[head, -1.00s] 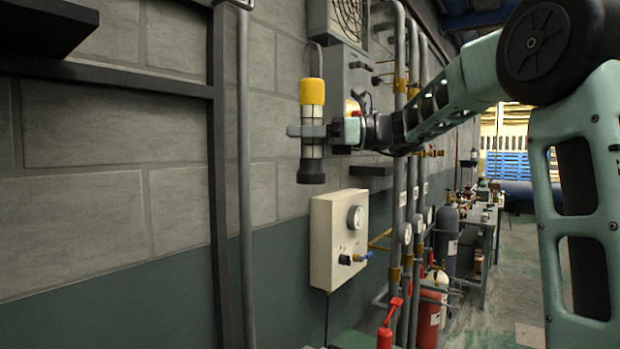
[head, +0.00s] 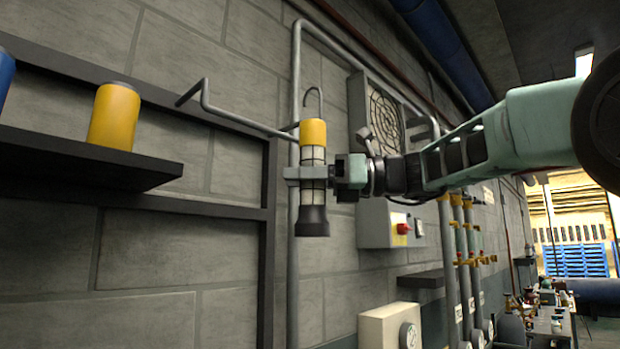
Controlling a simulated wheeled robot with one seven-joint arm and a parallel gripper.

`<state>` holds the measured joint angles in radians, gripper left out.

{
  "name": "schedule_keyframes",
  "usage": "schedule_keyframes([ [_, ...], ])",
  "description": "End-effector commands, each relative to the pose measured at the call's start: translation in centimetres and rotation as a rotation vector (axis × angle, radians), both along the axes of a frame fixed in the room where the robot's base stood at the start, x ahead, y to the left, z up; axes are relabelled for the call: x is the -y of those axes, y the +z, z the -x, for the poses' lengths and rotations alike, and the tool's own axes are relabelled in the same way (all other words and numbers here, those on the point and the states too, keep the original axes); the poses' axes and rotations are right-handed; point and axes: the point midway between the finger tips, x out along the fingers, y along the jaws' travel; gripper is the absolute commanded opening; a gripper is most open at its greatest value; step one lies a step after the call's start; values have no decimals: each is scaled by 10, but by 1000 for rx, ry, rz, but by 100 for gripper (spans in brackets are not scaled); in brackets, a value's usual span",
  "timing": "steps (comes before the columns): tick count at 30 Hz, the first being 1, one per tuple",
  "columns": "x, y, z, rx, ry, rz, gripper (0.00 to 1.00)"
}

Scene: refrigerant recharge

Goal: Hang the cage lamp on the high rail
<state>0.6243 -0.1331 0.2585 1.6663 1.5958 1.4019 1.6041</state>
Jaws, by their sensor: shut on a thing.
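The cage lamp (head: 313,218) has a yellow top, a caged pale body, a dark lower end and a grey wire hook (head: 313,98) on top. My gripper (head: 303,172) is shut around the caged body and holds the lamp upright, hook up. A grey rail (head: 235,115) juts from the wall at the upper left, with a bent-up end at its left. The rail's right part passes behind or beside the lamp's yellow top. The hook stands above the rail's right part in the picture. I cannot tell whether they touch.
A dark shelf (head: 80,158) at left carries a yellow can (head: 114,115) and a blue one (head: 4,80). A grey vertical pipe (head: 294,270) runs behind the lamp. A control box (head: 378,224) and a fan grille (head: 384,112) are on the wall at right.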

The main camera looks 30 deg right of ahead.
Motion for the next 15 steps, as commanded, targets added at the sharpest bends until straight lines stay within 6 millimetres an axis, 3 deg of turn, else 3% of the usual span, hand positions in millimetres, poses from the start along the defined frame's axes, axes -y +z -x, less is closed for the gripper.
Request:
schedule_keyframes([
  [15,-21,1,-34,0,1,-1,8],
])
